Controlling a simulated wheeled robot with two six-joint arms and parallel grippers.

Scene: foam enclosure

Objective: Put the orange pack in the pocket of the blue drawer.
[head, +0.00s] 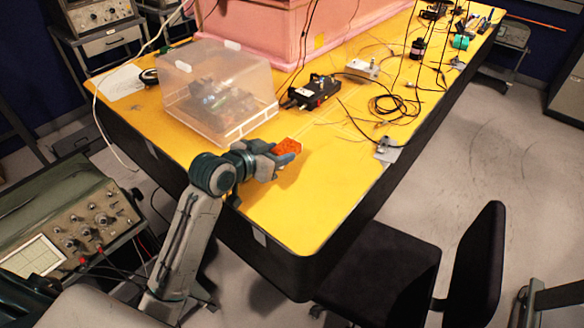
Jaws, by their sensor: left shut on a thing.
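The orange pack (287,146) is a small block in the jaws of my left gripper (279,155), over the yellow table near its front left edge. The gripper is shut on it. A grey-blue finger covers part of the pack's near side. I cannot tell whether the pack touches the table top. I cannot make out a blue drawer with a pocket in this view. My right gripper is not in view.
A clear plastic box (190,66) stands on the yellow table (310,205) just behind my left gripper. A black device (316,92) and loose cables lie farther back, before a pink foam enclosure (262,25). The table's front corner is bare. A black chair (385,262) stands beside it.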

